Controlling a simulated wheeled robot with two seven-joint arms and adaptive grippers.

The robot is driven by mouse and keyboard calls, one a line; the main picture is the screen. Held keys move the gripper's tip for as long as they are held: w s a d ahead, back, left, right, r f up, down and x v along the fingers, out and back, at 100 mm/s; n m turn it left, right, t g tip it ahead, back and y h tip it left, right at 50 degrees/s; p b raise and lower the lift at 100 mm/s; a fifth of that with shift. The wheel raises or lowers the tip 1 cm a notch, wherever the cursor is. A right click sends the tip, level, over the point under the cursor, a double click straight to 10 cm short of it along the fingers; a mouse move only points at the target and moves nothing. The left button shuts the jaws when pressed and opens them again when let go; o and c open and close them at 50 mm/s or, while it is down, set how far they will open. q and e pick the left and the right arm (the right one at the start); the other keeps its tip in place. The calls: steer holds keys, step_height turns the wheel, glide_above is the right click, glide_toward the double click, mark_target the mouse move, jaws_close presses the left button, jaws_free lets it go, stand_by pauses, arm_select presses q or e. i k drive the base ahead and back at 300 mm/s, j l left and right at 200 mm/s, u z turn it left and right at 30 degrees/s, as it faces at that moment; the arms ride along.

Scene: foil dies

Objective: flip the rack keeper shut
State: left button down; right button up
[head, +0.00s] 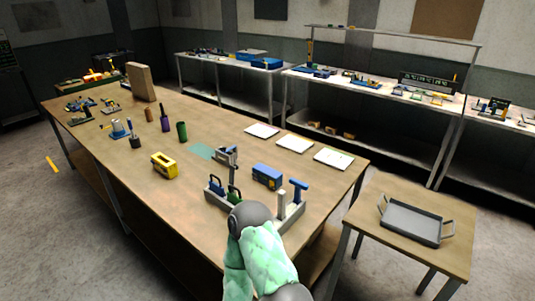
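The grey rack (258,220) stands near the front right of the long wooden table. Several dies stand in it, among them a blue-handled pair (215,187) at its left end and a blue T-handled piece (298,190) at its right end. A grey upright piece (229,157) rises behind the left end; it may be the raised keeper, but I cannot tell for sure. One of my mint-green arms reaches up from the bottom, its dark joint covering the rack's front middle. No gripper fingers show; that arm's hand is hidden or out of view. My other arm is not seen.
White sheets (294,144) lie along the back edge. A side table at right holds a grey tray (411,224). Table between yellow box and rack is clear.

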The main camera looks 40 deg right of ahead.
mark_target(232, 169)
steer(key=i+j+z, duration=0.15)
steer(key=z, duration=0.3)
steer(key=i+j+z, duration=0.1)
steer(key=z, duration=0.35)
steer(key=j+z, duration=0.3)
steer(key=z, duration=0.15)
steer(key=i+j+z, duration=0.1)
steer(key=j+z, duration=0.15)
steer(key=z, duration=0.2)
steer(key=j+z, duration=0.25)
steer(key=z, duration=0.2)
steer(key=j+z, duration=0.45)
steer(key=j, duration=0.3)
steer(key=j+z, duration=0.5)
steer(key=j, duration=0.2)
steer(key=k, duration=0.05)
